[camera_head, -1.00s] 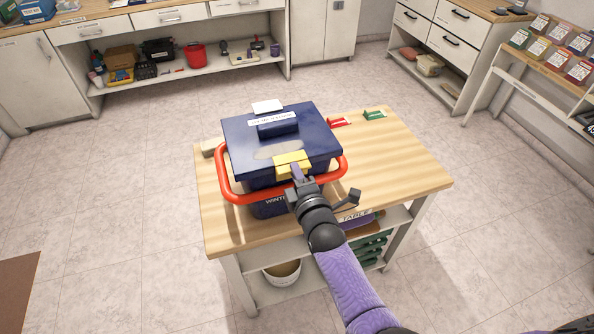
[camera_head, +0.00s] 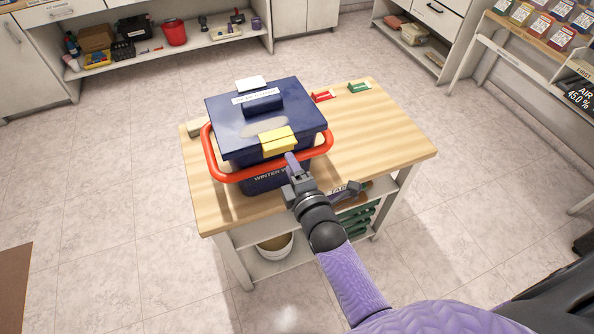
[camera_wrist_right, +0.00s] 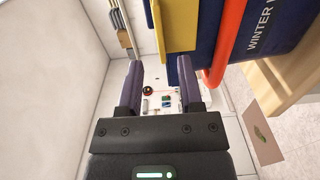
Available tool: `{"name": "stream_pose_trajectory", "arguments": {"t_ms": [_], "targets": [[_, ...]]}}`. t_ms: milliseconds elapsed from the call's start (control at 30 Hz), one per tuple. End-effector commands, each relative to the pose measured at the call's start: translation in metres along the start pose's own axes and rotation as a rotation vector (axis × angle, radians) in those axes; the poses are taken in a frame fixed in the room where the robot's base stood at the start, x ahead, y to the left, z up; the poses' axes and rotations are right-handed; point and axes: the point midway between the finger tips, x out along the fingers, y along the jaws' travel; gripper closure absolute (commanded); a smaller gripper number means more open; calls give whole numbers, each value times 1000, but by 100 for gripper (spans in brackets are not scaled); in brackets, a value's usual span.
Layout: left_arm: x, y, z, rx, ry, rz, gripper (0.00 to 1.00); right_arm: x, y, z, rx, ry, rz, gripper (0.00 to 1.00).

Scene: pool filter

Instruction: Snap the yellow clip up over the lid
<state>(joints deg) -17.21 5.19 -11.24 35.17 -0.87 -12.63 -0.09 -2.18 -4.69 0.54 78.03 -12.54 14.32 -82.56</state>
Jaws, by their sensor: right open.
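The dark blue filter box stands on the wooden table, its blue lid (camera_head: 238,123) on top. The yellow clip (camera_head: 278,142) sits at the lid's front edge, one face on top and one facing front. My right gripper (camera_head: 291,162) is just in front of and below the clip. In the wrist view its fingers (camera_wrist_right: 160,80) are apart and empty, the right finger near the blue box. My left gripper is out of view.
A red-orange handle (camera_head: 222,175) loops around the box's front and sides. A red clip-like piece (camera_head: 323,96) and a green one (camera_head: 359,87) lie at the table's back. The wooden tabletop (camera_head: 385,140) is clear on the right. A white bucket (camera_head: 275,246) stands on the shelf below.

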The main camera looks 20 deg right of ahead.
Motion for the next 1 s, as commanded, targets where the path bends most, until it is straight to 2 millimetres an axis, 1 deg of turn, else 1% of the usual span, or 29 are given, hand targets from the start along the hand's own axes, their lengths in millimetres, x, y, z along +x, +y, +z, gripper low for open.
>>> {"name": "stream_pose_trajectory", "arguments": {"t_ms": [33, 100, 233, 333, 667, 733, 767, 833, 867, 900, 967, 1000], "targets": [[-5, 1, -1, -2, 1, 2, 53, -12, 2, 0, 0, 0, -2, 53], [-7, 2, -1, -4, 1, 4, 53, -27, 1, 0, 0, -1, -1, 53], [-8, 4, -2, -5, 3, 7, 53, -42, 0, 0, 0, 0, 0, 53], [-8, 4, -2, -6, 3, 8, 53, -45, 0, 0, 0, 0, 1, 53], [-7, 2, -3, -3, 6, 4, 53, -45, 0, 0, 0, 0, 1, 53], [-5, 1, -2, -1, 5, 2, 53, -46, -8, -1, 16, 2, -16, 53], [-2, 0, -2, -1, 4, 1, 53, -48, -18, -1, 38, 4, -40, 53], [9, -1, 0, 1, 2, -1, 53, -59, -61, -4, 145, 6, -148, 53], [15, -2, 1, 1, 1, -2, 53, -67, -87, -6, 211, 2, -217, 53], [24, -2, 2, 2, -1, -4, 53, -82, -127, -8, 314, -15, -324, 53], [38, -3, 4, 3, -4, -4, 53, -113, -187, -10, 472, -70, -499, 53], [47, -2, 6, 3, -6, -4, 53, -136, -224, -10, 572, -125, -611, 53]]}}
